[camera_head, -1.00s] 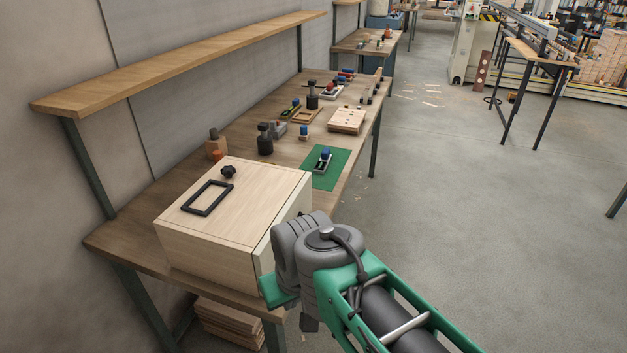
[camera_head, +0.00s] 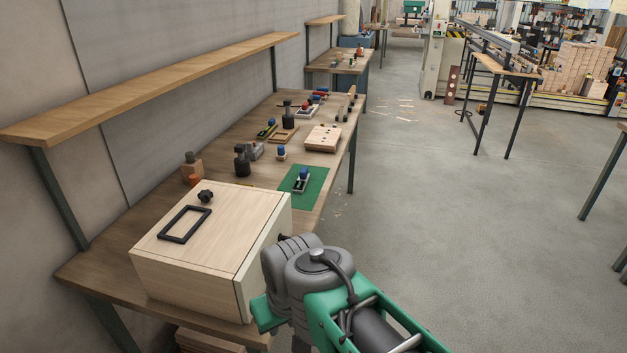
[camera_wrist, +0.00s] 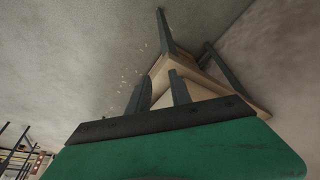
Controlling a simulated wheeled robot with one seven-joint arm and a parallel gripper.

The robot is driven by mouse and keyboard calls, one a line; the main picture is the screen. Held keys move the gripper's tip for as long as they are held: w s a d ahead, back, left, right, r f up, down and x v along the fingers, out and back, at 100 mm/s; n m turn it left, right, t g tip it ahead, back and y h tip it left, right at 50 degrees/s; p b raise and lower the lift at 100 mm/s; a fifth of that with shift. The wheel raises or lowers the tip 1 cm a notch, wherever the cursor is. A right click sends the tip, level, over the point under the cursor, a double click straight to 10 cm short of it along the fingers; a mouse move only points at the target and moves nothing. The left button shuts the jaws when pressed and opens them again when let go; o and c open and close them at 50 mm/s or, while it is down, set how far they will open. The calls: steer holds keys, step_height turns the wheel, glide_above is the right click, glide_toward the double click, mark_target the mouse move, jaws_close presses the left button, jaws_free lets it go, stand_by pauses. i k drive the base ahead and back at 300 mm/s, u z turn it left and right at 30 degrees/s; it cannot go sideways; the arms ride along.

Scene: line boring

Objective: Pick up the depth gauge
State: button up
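I cannot tell for certain which piece is the depth gauge. A small grey device with a blue top (camera_head: 302,179) sits on a green mat (camera_head: 314,190) on the workbench (camera_head: 110,262), behind the wooden box. It is too small to identify surely. In the wrist view my gripper (camera_wrist: 160,92) shows two dark fingers apart with nothing between them. In the head view my arm fills the bottom centre, beside the bench's front edge, and the fingers are hidden. The gripper is clear of the mat.
A large pale wooden box (camera_head: 205,238) with a black frame (camera_head: 185,223) and dark knob (camera_head: 205,196) stands on the near bench. Several tools and a wooden block (camera_head: 323,138) lie farther back. A shelf (camera_head: 160,83) overhangs the bench.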

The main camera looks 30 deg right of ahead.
mark_target(299, 187)
steer(key=z, duration=1.55)
steer(key=i, duration=3.25)
steer(key=u, duration=5.2)
steer(key=i, duration=0.5)
steer(key=z, duration=0.1)
